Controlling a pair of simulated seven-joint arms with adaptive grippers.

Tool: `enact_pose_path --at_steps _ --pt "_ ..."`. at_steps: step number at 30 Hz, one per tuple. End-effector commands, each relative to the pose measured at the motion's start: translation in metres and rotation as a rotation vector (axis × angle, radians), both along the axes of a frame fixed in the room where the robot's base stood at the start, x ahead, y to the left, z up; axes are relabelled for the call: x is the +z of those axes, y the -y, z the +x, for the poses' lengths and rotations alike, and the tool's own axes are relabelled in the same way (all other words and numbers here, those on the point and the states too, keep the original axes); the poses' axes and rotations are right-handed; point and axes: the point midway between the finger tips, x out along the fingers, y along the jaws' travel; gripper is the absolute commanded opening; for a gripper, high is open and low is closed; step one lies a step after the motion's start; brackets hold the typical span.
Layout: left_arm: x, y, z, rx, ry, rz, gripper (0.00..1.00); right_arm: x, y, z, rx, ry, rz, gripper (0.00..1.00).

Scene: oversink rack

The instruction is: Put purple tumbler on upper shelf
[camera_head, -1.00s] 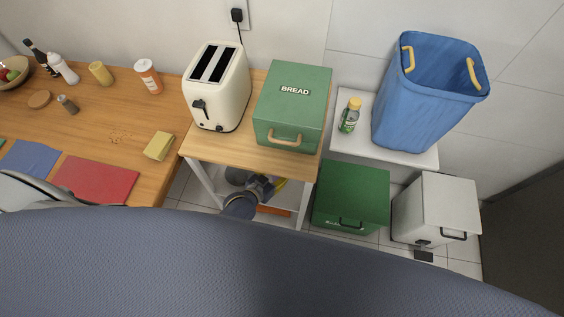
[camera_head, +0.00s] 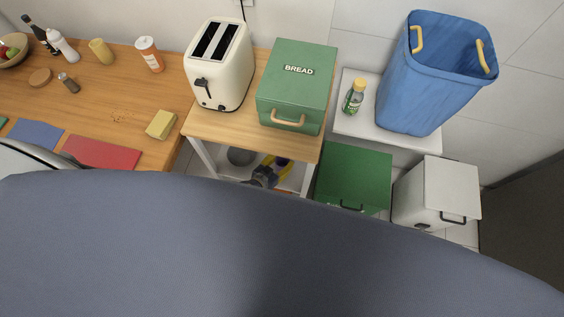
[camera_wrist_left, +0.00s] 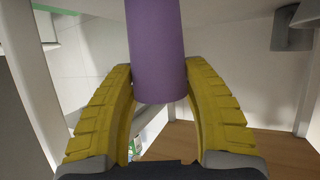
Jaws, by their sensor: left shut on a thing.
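The purple tumbler (camera_wrist_left: 155,50) is in the left wrist view, between the yellow fingers of my left gripper (camera_wrist_left: 158,78), which is shut on it. Its upper part runs out of the top of the picture. In the head view my left gripper (camera_head: 270,172) is under the front edge of the wooden-topped stand (camera_head: 235,127), among its white legs; the tumbler cannot be made out there. I cannot tell which surface is the upper shelf. My right gripper is in neither view.
A white toaster (camera_head: 219,65) and a green bread box (camera_head: 297,85) stand on the wooden top above my gripper. A grey round thing (camera_head: 240,157) is under it. The wrist view shows a wooden surface (camera_wrist_left: 220,150), white uprights and a grey cylinder (camera_wrist_left: 292,28).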

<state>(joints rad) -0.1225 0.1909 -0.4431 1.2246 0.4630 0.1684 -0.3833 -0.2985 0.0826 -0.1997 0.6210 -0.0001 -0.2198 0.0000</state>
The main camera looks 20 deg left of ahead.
Motion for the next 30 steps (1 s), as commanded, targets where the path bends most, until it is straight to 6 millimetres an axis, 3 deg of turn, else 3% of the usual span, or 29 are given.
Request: enact_pose_path --at_steps 6,19,20,21,25,30 --pt "-0.012 -0.001 0.000 0.001 0.000 0.001 0.22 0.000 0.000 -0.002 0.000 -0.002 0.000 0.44" --pt "-0.015 0.000 0.001 0.001 0.001 0.001 0.22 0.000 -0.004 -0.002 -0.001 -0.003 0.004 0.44" --pt "-0.015 0.000 0.000 0.001 0.001 0.001 0.52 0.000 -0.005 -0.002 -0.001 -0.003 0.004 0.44" --pt "-0.015 0.000 0.000 0.001 0.001 0.000 0.57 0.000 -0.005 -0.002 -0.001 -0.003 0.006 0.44" --pt "-0.015 0.000 0.000 0.001 0.001 0.000 0.72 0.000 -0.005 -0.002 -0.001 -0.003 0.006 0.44" --pt "-0.015 0.000 0.000 0.001 0.001 0.000 0.72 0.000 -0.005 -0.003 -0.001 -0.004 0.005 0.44"
